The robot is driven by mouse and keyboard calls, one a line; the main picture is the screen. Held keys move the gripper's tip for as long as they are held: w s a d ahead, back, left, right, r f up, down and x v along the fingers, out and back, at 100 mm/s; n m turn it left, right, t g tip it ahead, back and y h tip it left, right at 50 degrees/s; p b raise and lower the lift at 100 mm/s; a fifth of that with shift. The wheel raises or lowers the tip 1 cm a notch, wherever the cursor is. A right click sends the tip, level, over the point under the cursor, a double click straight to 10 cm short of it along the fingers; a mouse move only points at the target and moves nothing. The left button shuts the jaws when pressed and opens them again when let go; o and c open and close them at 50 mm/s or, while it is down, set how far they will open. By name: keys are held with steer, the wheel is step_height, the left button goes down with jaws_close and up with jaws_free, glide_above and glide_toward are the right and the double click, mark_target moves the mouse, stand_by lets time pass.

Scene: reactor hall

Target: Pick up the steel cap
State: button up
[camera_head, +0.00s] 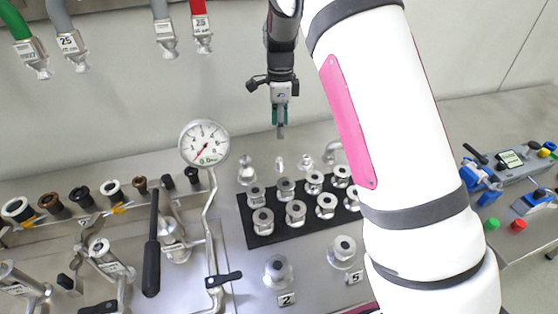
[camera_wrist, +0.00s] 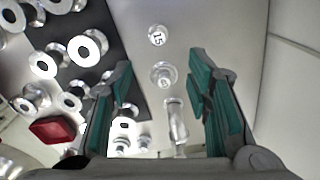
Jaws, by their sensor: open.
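My gripper (camera_head: 280,130) hangs above the bench, behind the black mat, with its fingers pointing down. In the wrist view its two teal fingers (camera_wrist: 162,80) stand apart with nothing held between them. Small shiny pieces stand behind the mat: one at the left (camera_head: 246,172), one in the middle (camera_head: 280,164) and one at the right (camera_head: 305,163). In the wrist view a round, numbered piece (camera_wrist: 163,75) and a slim cylindrical piece (camera_wrist: 177,122) appear between the fingers, below them. I cannot tell for certain which piece is the steel cap.
Several flanged steel fittings (camera_head: 295,210) stand on the black mat (camera_head: 258,238). A pressure gauge (camera_head: 204,143) and a black-handled lever (camera_head: 152,250) rise at the left. Hoses (camera_head: 66,38) hang from above. Blue devices (camera_head: 482,182) sit on the right bench.

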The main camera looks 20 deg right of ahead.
steer(key=p, duration=0.1)
glide_above(280, 160)
step_height(280, 160, down, 8)
steer(key=shift+r, duration=0.25)
step_height(280, 160, down, 4)
steer(key=shift+s+f+p, duration=0.1)
steer(key=shift+p, duration=0.75)
steer(key=shift+f, duration=0.55)
jaws_close()
